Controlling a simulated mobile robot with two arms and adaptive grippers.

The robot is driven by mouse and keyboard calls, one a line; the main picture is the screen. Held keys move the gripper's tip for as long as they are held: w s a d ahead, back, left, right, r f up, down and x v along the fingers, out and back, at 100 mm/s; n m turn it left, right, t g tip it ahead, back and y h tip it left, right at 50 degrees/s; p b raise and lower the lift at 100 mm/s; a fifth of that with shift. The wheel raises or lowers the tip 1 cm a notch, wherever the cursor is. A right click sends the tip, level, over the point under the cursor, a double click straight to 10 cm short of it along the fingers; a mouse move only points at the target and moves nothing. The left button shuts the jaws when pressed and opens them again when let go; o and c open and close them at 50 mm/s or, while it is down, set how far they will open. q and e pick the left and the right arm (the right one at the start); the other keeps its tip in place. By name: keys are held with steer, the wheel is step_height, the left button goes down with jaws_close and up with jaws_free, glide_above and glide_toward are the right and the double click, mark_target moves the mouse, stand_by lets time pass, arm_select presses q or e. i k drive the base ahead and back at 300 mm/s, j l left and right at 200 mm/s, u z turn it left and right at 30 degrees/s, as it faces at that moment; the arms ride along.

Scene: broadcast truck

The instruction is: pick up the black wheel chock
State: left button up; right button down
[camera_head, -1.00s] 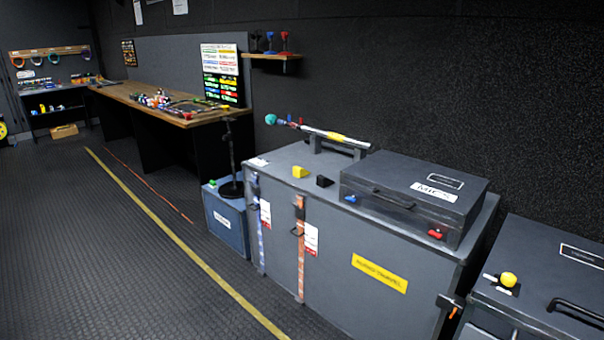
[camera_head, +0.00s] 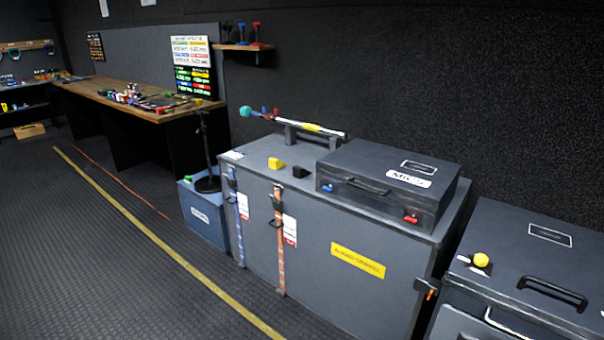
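A small black wedge-like block (camera_head: 301,172), which looks like the black wheel chock, sits on top of the large grey case (camera_head: 258,163). It lies between a yellow block (camera_head: 276,163) on its left and the grey mics case (camera_head: 388,184) on its right. Neither of my grippers shows in the head view.
A boom pole (camera_head: 300,124) rests on a stand at the back of the large case. Another grey case (camera_head: 537,262) stands at the right. A blue box (camera_head: 208,220) with a black stand is left of the large case. The floor at left is clear.

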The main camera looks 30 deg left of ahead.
mark_target(298, 172)
steer(key=i+u, duration=0.1)
steer(key=u, duration=0.6)
steer(key=i+u, duration=0.15)
steer(key=u, duration=0.2)
